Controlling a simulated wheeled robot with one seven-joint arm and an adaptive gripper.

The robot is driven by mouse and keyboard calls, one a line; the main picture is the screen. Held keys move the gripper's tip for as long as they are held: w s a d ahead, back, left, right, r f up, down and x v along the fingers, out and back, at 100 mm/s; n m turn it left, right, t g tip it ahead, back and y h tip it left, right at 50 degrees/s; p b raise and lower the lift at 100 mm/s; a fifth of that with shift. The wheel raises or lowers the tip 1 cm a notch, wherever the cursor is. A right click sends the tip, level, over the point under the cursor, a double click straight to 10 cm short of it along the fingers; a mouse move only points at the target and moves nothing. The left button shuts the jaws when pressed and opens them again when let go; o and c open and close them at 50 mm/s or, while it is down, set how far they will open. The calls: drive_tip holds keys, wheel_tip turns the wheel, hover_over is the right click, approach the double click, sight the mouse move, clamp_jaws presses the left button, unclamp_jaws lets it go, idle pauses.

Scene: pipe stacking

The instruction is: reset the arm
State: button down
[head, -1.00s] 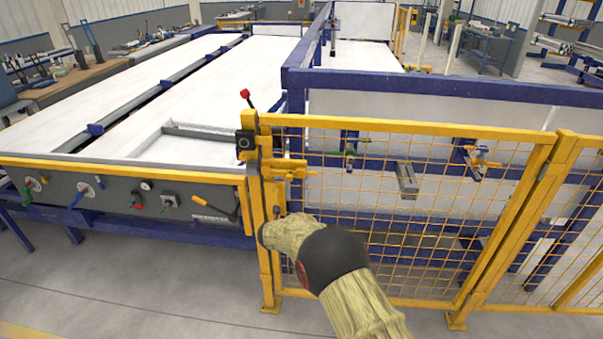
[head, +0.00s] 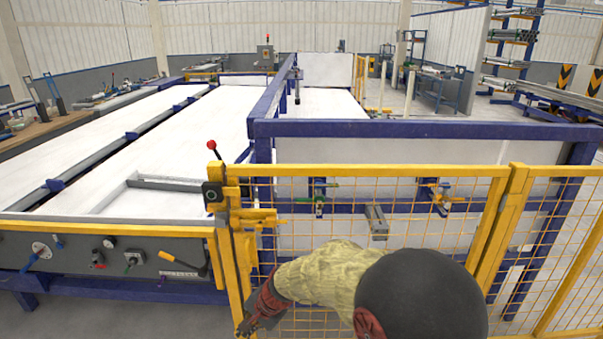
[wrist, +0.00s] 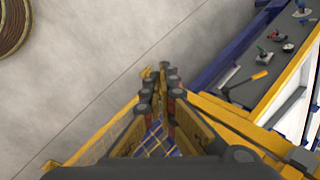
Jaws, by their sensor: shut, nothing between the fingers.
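My gripper (head: 246,324) is at the lower middle of the head view, close by the yellow fence post at the corner of the machine. My arm reaches to it from the lower right, with a pale yellow sleeve and a dark joint. In the wrist view my gripper (wrist: 161,78) points out over the grey floor. Its dark fingers are together, with nothing seen between them.
A yellow mesh fence (head: 400,220) stands before my arm. A long white-topped machine (head: 165,150) with a control panel (head: 110,256) lies left. The wrist view shows open floor (wrist: 90,70) and a round brown object (wrist: 14,22) at upper left.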

drive_tip(key=s+d+r+n+t+h, duration=0.1)
drive_tip(key=s+d+r+n, duration=0.1)
drive_tip(key=s+d+r, duration=0.5)
drive_tip(key=s+d+r+n+t+h, duration=0.1)
drive_tip(key=s+d+r, duration=0.6)
drive_tip(key=d, duration=0.8)
drive_tip(key=s+d+r+n+t+h, duration=0.1)
drive_tip(key=s+d+r+n+h, duration=0.2)
drive_tip(key=s+d+r, duration=0.4)
drive_tip(key=s+d, duration=0.4)
drive_tip(key=d, duration=0.1)
drive_tip(key=shift+s+r+n+t, duration=0.15)
drive_tip(key=shift+s+n+t, duration=0.15)
drive_tip(key=shift+s, duration=0.05)
drive_tip(key=c, duration=2.6)
unclamp_jaws()
